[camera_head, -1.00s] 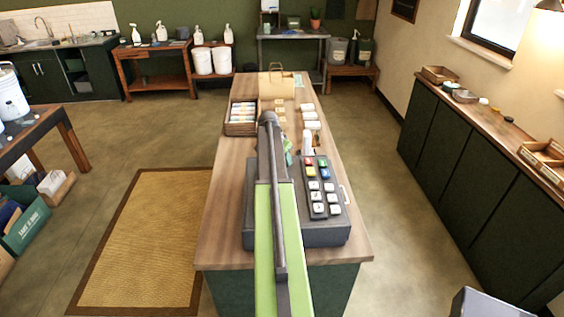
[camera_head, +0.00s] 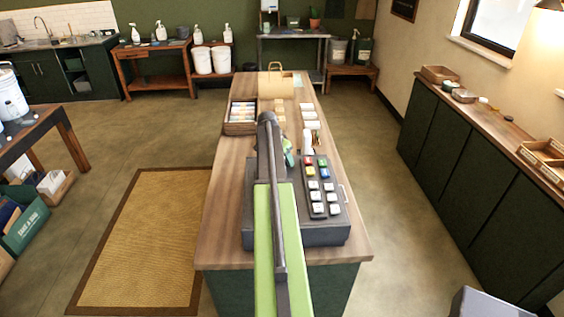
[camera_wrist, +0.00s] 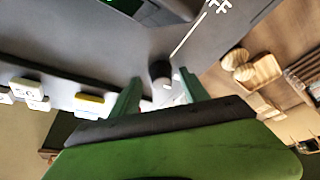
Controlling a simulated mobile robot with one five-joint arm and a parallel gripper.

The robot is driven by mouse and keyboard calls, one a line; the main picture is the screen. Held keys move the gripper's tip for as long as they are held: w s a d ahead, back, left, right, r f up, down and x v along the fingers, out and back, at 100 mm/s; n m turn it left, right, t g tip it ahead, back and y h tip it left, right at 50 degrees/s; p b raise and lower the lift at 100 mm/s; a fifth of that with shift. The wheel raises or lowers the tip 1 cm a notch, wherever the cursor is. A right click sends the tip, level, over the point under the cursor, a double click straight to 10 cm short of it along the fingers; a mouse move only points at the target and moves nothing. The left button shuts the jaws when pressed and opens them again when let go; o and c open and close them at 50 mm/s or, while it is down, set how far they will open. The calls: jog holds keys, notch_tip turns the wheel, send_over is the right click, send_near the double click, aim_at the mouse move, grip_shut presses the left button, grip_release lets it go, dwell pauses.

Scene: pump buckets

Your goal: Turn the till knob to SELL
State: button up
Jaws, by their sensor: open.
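The grey till (camera_head: 335,232) sits on the near end of the wooden counter, with a pad of coloured and white keys (camera_head: 318,190). My arm covers its left part in the head view, and I cannot make out the knob there. In the wrist view the till's grey face (camera_wrist: 110,40) shows a short dark round knob (camera_wrist: 160,73). A white line and partly cut-off white lettering are marked above it. My gripper (camera_wrist: 162,82) is open, its two green fingers on either side of the knob. I cannot tell whether they touch it.
The wooden counter (camera_head: 225,215) carries a box of rolls (camera_head: 241,117), a paper bag (camera_head: 277,85) and small goods beyond the till. White keys (camera_wrist: 28,90) and a yellow key (camera_wrist: 90,102) lie left of my gripper in the wrist view.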

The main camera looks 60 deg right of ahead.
jog(key=shift+r, duration=0.15)
jog(key=p+v, duration=1.6)
jog(key=v, duration=0.1)
jog(key=shift+a, duration=0.1)
